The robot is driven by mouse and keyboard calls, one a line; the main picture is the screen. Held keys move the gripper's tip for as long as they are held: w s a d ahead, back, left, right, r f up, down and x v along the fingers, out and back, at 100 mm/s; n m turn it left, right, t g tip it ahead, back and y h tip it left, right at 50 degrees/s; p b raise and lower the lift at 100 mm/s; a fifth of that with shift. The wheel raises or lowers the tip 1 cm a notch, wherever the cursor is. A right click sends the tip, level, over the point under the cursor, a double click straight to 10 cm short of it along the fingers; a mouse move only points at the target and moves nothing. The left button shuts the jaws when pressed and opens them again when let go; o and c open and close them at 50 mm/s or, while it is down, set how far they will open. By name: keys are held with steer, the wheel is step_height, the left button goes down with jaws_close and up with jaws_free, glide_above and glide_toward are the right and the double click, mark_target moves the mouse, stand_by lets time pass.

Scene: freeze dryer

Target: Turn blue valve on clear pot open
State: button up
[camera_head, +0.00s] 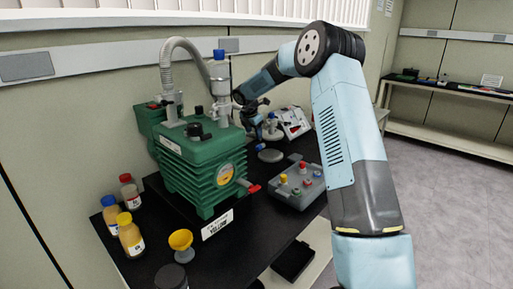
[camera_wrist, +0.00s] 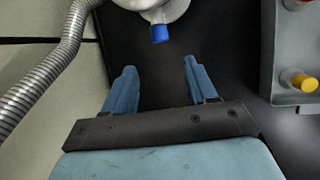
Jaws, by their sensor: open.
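The blue valve (camera_wrist: 159,33) shows at the top middle of the wrist view. It sticks out from a pale, rounded body (camera_wrist: 150,6), cut off by the frame edge, which appears to be the pot. My gripper (camera_wrist: 159,65) is open and empty, its two blue fingers apart. The valve lies beyond the fingertips, roughly centred between them and not touching. In the head view my gripper (camera_head: 262,115) is behind the green pump, beside a small pale vessel (camera_head: 272,133). My gripper partly hides that area, so the valve's exact angle is not clear.
The green pump (camera_head: 203,165) with a grey hose (camera_head: 166,60) stands left of my gripper; a hose also crosses the left of the wrist view (camera_wrist: 50,85). A grey control box (camera_head: 297,188) with coloured knobs is in front. Small bottles (camera_head: 130,235) stand front left.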

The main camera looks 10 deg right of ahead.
mark_target(257, 147)
steer(key=x, duration=1)
steer(key=shift+w+d+f, duration=0.1)
steer(key=shift+w+f, duration=0.05)
steer(key=shift+f, duration=0.2)
steer(key=c, duration=1.1)
